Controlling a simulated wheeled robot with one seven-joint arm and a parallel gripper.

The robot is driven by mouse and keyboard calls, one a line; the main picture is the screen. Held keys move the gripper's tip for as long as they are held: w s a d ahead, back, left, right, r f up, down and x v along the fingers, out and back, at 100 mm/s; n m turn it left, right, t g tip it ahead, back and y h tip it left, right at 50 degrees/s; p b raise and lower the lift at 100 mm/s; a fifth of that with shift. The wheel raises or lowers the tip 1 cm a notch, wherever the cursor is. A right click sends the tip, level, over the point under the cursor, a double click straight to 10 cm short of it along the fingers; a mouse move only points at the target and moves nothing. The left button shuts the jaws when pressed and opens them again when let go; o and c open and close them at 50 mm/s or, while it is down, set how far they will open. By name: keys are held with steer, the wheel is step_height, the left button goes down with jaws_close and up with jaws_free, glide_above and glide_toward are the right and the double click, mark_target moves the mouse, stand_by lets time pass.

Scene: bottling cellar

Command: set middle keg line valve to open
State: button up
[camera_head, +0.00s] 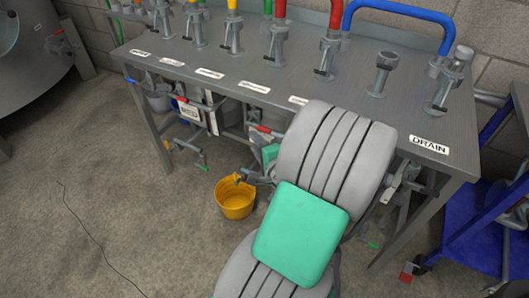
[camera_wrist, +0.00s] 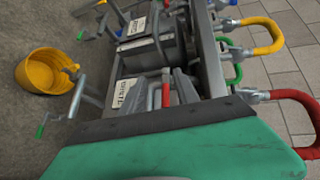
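Several pipework assemblies with thin, green-tipped handles hang under the steel bench; one handle (camera_head: 200,160) shows at its left part. In the wrist view a green-tipped handle (camera_wrist: 42,128) stands near the yellow bucket, and another (camera_wrist: 82,34) is farther up. A grey unit (camera_wrist: 128,92) with a white label and a red lever (camera_wrist: 165,90) is close ahead of the wrist camera. I cannot tell which valve is the middle keg line valve, or its setting. My arm covers the bench's middle front. My gripper's fingers are not visible; a teal body with a dark edge fills the wrist view's bottom.
The bench (camera_head: 340,70) carries fittings with coloured hoses and a DRAIN label (camera_head: 429,145). A yellow bucket (camera_head: 235,200) stands on the floor before it. A blue cart (camera_head: 475,235) is at right, a steel vessel (camera_head: 35,45) at left. The left floor is clear except for a thin dark line.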

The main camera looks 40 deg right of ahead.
mark_target(265, 129)
steer(key=s+d+f+m+h, duration=0.1)
steer(key=s+d+m+h, duration=0.2)
steer(key=d, duration=0.1)
steer(key=x, duration=0.8)
steer(key=shift+a+r, duration=0.15)
steer(key=shift+r, duration=0.05)
jaws_close()
stand_by(0.8)
